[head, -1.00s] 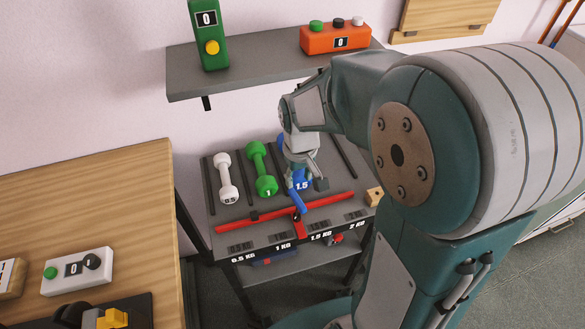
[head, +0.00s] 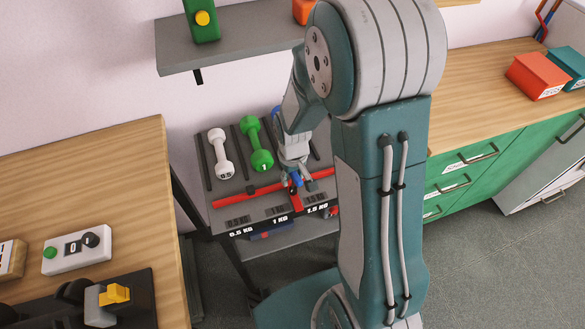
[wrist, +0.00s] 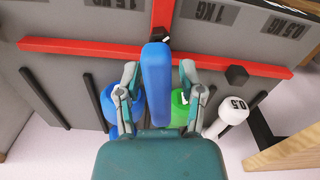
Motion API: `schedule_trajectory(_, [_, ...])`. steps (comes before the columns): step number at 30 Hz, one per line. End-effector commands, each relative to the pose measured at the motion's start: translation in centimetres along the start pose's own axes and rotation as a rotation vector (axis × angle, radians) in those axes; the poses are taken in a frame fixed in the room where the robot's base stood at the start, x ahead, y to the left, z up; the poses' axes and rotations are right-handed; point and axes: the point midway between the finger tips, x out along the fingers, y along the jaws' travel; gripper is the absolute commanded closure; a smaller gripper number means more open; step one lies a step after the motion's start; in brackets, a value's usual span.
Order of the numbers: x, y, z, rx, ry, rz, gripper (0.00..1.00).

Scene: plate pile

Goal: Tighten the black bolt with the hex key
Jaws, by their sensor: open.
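A blue handle (wrist: 156,85), which looks like the hex key, stands between the two fingers of my gripper (wrist: 158,70) in the wrist view. The fingers are open, one on each side, with small gaps. The handle's far end is by the junction of the red bars, beside a small dark piece; how they join is hidden. A black hex-shaped bolt head (wrist: 237,75) sits on the long red bar (wrist: 80,50), to the right. In the head view, my gripper (head: 298,183) is over the rack, with the blue handle (head: 296,180) partly hidden between its fingers.
Blue, green (head: 257,145) and white (head: 221,153) dumbbells lie on the rack close by. A grey shelf (head: 180,55) hangs above. A wooden table (head: 90,190) with a white button box (head: 77,248) is at left. Green cabinets stand at right.

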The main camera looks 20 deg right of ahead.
Motion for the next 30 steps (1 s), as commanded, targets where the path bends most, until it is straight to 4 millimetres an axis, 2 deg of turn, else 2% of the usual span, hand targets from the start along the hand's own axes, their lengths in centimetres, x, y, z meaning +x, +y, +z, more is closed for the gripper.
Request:
schedule_trajectory(8, [0.15,0.0,0.0,0.0,0.0,0.0,0.5])
schedule_trajectory(9, [0.14,0.01,0.0,0.0,0.0,0.0,0.68])
schedule_trajectory(11, [0.14,0.01,-0.01,0.0,0.001,0.0,0.94])
schedule_trajectory(12, [0.14,0.01,-0.01,0.0,0.001,0.0,1.0])
schedule_trajectory(19, [0.14,0.0,-0.01,0.029,0.0,0.0,1.0])
schedule_trajectory(30, [0.16,0.04,0.03,0.449,0.0,0.0,1.0])
